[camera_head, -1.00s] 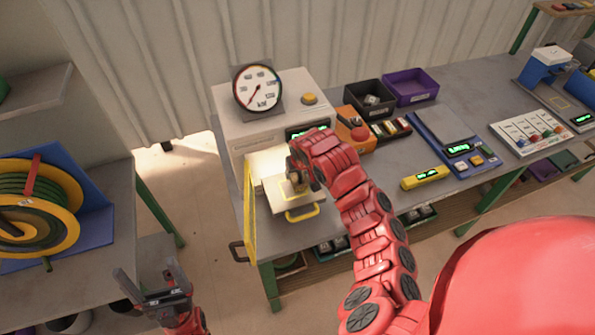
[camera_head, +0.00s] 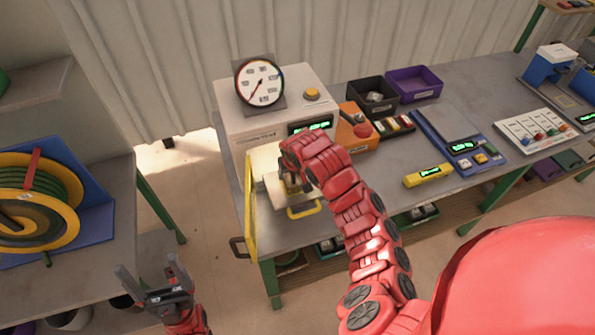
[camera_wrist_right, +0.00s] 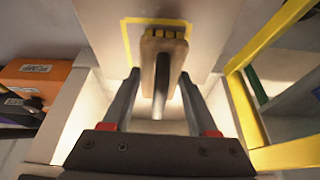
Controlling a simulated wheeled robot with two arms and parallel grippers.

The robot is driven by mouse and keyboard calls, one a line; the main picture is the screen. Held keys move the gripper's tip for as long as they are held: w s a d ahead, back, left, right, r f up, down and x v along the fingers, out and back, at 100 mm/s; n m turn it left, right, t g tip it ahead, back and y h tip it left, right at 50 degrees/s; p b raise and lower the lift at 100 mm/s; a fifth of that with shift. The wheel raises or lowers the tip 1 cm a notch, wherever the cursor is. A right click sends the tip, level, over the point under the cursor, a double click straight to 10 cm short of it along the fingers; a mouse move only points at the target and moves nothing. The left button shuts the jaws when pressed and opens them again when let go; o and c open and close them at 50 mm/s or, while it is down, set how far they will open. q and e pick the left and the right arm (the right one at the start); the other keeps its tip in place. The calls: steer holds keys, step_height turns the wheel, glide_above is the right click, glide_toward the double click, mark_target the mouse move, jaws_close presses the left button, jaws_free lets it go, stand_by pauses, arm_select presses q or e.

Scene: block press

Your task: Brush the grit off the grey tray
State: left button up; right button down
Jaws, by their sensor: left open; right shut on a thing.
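My right gripper (camera_wrist_right: 160,76) is shut on a wooden brush (camera_wrist_right: 163,48), whose handle runs back between the fingers. In the right wrist view the brush head, with pale yellow bristle tufts, is over the grey surface; I cannot tell whether it touches. In the head view my right wrist hides part of the tray. I cannot make out grit. My left gripper (camera_head: 148,272) is open and empty, low at the left, away from the press.
The press (camera_head: 265,128) has a round gauge (camera_head: 259,82) on top and an open yellow-framed door (camera_head: 250,210) left of the tray. An orange box with a red button (camera_head: 357,127) stands right of it. A cable reel (camera_head: 30,205) is on the left table.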

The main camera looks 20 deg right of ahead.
mark_target(294, 182)
steer(key=shift+a, duration=0.6)
steer(key=shift+s+r+p, duration=0.1)
steer(key=shift+s+p, duration=0.45)
steer(key=shift+s, duration=0.3)
steer(key=shift+d+f, duration=0.15)
steer(key=shift+d, duration=0.85)
steer(key=shift+d+f, duration=0.1)
steer(key=shift+d, duration=0.9)
steer(key=shift+s+r+p, duration=0.15)
steer(key=shift+s+p, duration=0.7)
steer(key=shift+p, duration=0.15)
steer(key=shift+a, duration=0.15)
steer(key=shift+a+b, duration=0.7)
steer(key=shift+a, duration=1.15)
steer(key=shift+r, duration=0.15)
